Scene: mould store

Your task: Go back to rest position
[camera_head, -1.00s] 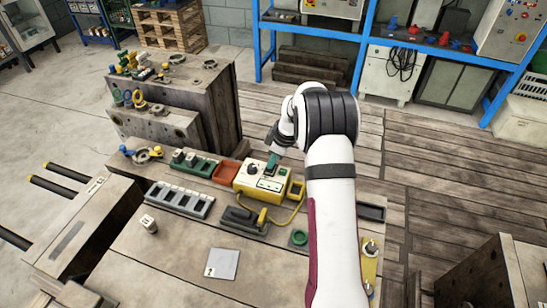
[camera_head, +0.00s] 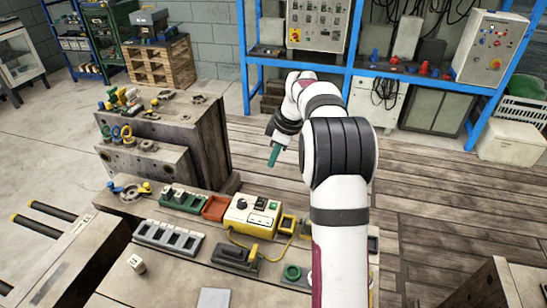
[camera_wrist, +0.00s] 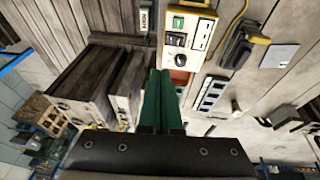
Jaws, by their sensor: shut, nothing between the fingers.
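My gripper (camera_head: 273,156) is raised above and behind the workbench, with its green fingers pointing down. In the wrist view the two green fingers (camera_wrist: 159,78) lie side by side, shut with nothing between them. The yellow box with a white top and a black knob (camera_head: 252,214) stands on the bench below, apart from the gripper. The same box also shows in the wrist view (camera_wrist: 188,38), beyond the fingertips.
On the bench are a red tray (camera_head: 215,207), a grey slotted rack (camera_head: 168,238), a dark tool with a yellow cable (camera_head: 235,256) and a green ring (camera_head: 292,272). A large mould block (camera_head: 200,140) stands at left. Blue shelving (camera_head: 420,75) stands behind open plank floor.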

